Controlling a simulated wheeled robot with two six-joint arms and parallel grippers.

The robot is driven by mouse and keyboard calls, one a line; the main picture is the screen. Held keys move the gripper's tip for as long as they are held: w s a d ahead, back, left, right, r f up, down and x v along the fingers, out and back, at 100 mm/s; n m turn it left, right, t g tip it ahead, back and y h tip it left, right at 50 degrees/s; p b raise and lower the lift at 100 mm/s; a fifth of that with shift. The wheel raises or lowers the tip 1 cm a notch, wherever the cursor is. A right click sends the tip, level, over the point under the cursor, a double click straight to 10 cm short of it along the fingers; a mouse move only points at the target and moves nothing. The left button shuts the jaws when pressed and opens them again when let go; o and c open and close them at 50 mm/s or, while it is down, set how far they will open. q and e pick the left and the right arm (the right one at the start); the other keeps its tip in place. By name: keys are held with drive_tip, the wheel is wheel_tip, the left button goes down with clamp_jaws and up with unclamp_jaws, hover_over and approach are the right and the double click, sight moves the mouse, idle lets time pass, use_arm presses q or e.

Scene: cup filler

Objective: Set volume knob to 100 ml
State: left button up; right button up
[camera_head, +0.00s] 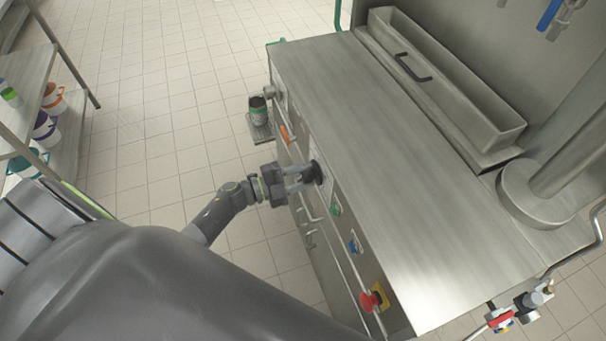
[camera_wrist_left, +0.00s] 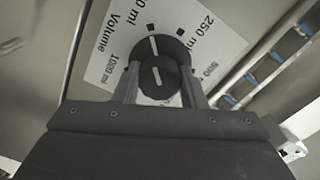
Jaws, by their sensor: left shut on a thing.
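The black volume knob (camera_wrist_left: 158,76) sits on a white label plate (camera_wrist_left: 222,38) marked "Volume". My left gripper (camera_wrist_left: 160,88) is shut on it, one finger on each side. The knob's white line points up in the wrist view, slightly left, close to a black square mark beside a label cut off by the frame's top and ending in "0 ml". Labels of 250 ml and 500 ml lie to the right, 1000 ml to the lower left. In the head view the left gripper (camera_head: 300,180) reaches the knob (camera_head: 317,171) on the machine's front. My right gripper is out of view.
The steel machine (camera_head: 400,170) has a green knob (camera_head: 336,209), a blue knob (camera_head: 353,246) and a red emergency button (camera_head: 369,301) along its front. A cup (camera_head: 258,111) stands on a small side tray (camera_head: 261,131). A shelf with containers (camera_head: 46,130) is at left.

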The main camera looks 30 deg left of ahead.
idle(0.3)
use_arm(q)
drive_tip(key=o, duration=1)
drive_tip(key=b+v, duration=0.4)
drive_tip(key=v, duration=1.3)
drive_tip(key=shift+s+b, duration=0.2)
drive_tip(key=shift+b, duration=0.15)
drive_tip(key=shift+a+f, duration=0.1)
drive_tip(key=shift+a, duration=0.1)
